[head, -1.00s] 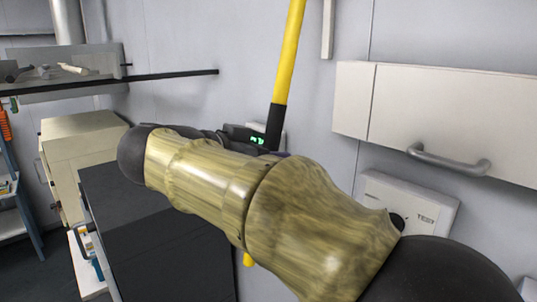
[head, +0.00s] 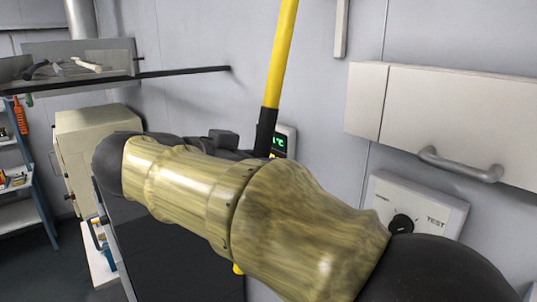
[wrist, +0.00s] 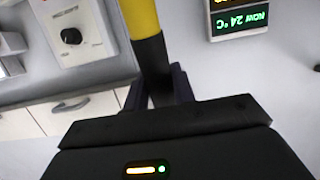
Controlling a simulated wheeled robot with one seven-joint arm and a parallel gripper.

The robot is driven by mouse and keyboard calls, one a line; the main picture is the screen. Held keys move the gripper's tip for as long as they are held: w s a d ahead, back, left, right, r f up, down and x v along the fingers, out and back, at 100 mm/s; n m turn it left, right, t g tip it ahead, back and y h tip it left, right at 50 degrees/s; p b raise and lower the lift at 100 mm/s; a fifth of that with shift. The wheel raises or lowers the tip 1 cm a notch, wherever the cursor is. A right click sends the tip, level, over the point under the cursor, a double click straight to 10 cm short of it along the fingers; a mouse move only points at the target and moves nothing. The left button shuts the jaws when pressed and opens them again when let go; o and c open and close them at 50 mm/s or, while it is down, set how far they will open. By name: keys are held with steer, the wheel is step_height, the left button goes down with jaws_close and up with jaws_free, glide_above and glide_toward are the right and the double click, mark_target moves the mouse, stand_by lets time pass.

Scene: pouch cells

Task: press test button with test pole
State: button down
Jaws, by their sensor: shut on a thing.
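The test pole (head: 280,55) is yellow with a black section and stands nearly upright, leaning slightly. My gripper (wrist: 160,88) is shut on the pole's black section, which also shows in the wrist view (wrist: 152,60). In the head view my arm hides most of the gripper. A short yellow piece of the pole shows below my arm. The white test panel (head: 448,208) is on the wall at right, marked TEST, with a round black knob or button (head: 402,223). The panel also shows at upper left in the wrist view (wrist: 90,50). The pole is apart from the knob.
A wall cabinet (head: 450,120) with a grey handle is above the panel. A green-lit temperature display (head: 279,142) is just behind the pole; it shows in the wrist view (wrist: 240,20). A dark counter (head: 175,255) lies below my arm. A beige cabinet (head: 95,140) and blue shelving are at left.

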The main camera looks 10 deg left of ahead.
steer(key=s+a+p, duration=0.2)
steer(key=s+a, duration=0.3)
steer(key=shift+s, duration=0.4)
stand_by(0.4)
steer(key=shift+w, duration=0.2)
stand_by(0.7)
